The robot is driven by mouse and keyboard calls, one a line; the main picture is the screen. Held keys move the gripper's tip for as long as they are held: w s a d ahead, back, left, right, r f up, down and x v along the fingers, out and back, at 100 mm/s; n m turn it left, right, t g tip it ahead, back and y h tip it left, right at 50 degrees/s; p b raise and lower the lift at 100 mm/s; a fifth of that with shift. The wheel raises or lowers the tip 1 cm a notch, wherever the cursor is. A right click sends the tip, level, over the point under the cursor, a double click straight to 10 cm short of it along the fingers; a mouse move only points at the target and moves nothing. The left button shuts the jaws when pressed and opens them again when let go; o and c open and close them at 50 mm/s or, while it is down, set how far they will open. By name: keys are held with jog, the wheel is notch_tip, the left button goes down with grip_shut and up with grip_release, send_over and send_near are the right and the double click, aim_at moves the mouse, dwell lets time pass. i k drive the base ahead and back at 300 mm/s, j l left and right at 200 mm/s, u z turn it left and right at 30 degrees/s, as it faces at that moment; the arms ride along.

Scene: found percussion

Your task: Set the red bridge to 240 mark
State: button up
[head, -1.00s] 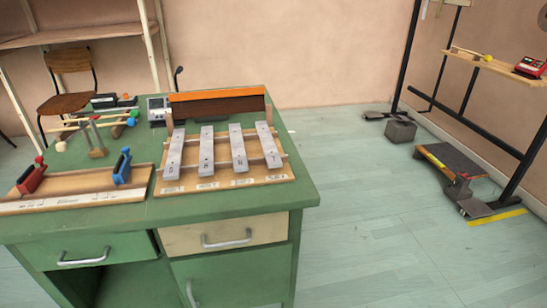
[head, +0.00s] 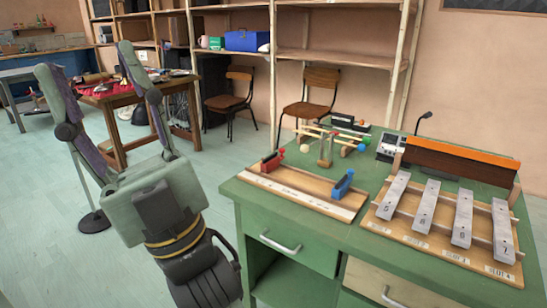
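The red bridge (head: 272,161) stands at the left end of a wooden board (head: 300,188) on the green desk. The blue bridge (head: 343,184) stands near the board's right end. A pale strip with small marks runs along the board's front edge; its numbers are too small to read. My gripper (head: 84,62) is at the left of the head view, with its two fingers spread wide and nothing between them. It is left of the desk, apart from both bridges.
A xylophone-like frame with metal bars (head: 447,214) is right of the board. Mallets (head: 333,137) on a stand and a small grey device (head: 391,147) are behind it. A brown table (head: 128,97) with clutter stands behind my gripper.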

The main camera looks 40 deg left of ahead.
aim_at(271, 162)
jog(key=i+j+u, duration=1)
jog(key=i+u, duration=0.15)
